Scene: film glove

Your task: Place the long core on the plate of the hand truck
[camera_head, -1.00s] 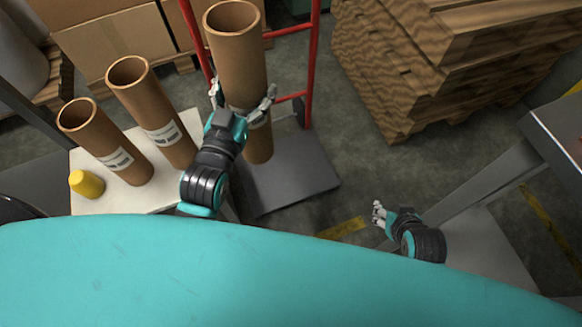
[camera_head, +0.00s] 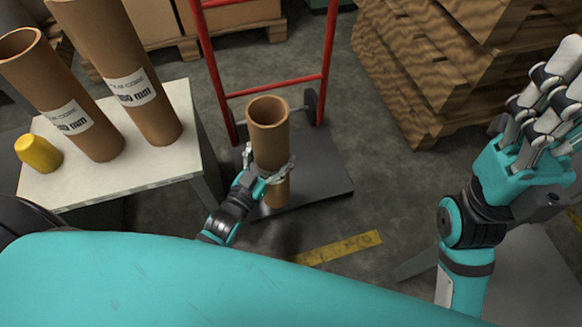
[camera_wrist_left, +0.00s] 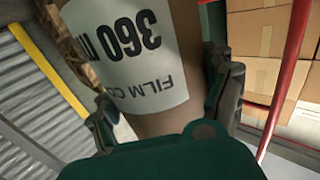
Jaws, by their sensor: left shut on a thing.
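My left gripper (camera_head: 268,178) is shut around a brown cardboard core (camera_head: 270,145), which stands upright and open at the top. The core is over the dark plate (camera_head: 325,180) of the red hand truck, towards its front edge. I cannot tell whether its bottom touches the plate. In the left wrist view the core (camera_wrist_left: 185,35) sits between the fingers, with a white label (camera_wrist_left: 130,50) reading "360 M" and "FILM CO". My right gripper (camera_head: 545,100) is raised at the right, open and empty.
Two more labelled cores, one (camera_head: 120,75) and another (camera_head: 55,95), stand on a pale table (camera_head: 165,175) at the left, beside a yellow cup-like object (camera_head: 38,153). The truck's red frame (camera_head: 270,85) rises behind the plate. Stacked wooden pallets (camera_head: 430,75) stand at the right.

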